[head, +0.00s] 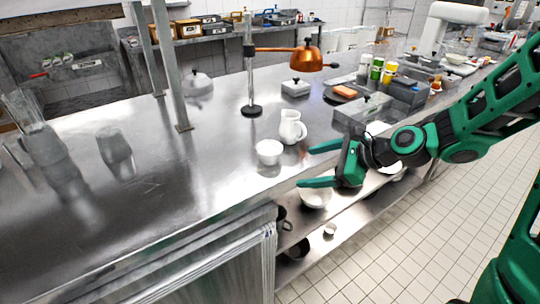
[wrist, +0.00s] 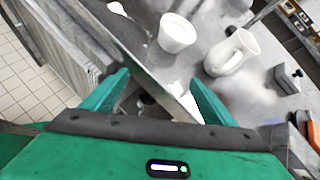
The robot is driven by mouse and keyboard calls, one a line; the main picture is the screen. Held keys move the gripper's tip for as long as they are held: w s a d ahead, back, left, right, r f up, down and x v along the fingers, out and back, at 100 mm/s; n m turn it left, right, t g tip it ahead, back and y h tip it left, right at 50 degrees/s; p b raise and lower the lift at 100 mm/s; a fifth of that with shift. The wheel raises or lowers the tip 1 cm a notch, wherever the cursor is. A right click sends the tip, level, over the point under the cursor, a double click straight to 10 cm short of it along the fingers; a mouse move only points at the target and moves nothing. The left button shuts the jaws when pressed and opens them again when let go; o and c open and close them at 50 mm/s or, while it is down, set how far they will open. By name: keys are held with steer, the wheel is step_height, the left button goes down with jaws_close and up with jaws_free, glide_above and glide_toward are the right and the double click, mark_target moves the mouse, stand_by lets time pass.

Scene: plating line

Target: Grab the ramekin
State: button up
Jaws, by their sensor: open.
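The white ramekin (head: 269,152) stands upright near the front edge of the steel counter. It also shows in the wrist view (wrist: 177,33), beyond the fingertips and slightly right of the middle. My gripper (head: 318,166) is open and empty, with its green fingers pointing left toward the ramekin. It is apart from the ramekin, to its right in the head view. The open fingers also show in the wrist view (wrist: 158,82), with the counter's edge between them.
A white pitcher (head: 291,128) stands close behind the ramekin. A copper heat lamp (head: 308,58) on a stand is farther back. Clear glasses (head: 115,150) stand at left. A lower shelf (head: 345,215) holds bowls and a small white cup. The counter left of the ramekin is clear.

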mark_target(262, 151)
steer(key=w+a+r+m+y, duration=0.1)
steer(key=m, duration=0.1)
steer(key=w+a+r+m+t+y, duration=0.1)
steer(key=a, duration=0.1)
steer(key=shift+w+a+r+m, duration=0.1)
steer(key=shift+a+r+m, duration=0.15)
steer(key=shift+r+m, duration=0.15)
steer(key=x, duration=0.4)
steer(key=shift+w+a+r, duration=0.1)
steer(key=shift+w+a, duration=0.05)
steer(key=shift+a, duration=0.05)
steer(key=shift+x, duration=3.2)
steer(key=shift+c, duration=0.3)
steer(key=shift+d, duration=0.1)
steer(key=c, duration=1.1)
steer(key=shift+w, duration=0.1)
steer(key=shift+c, duration=0.2)
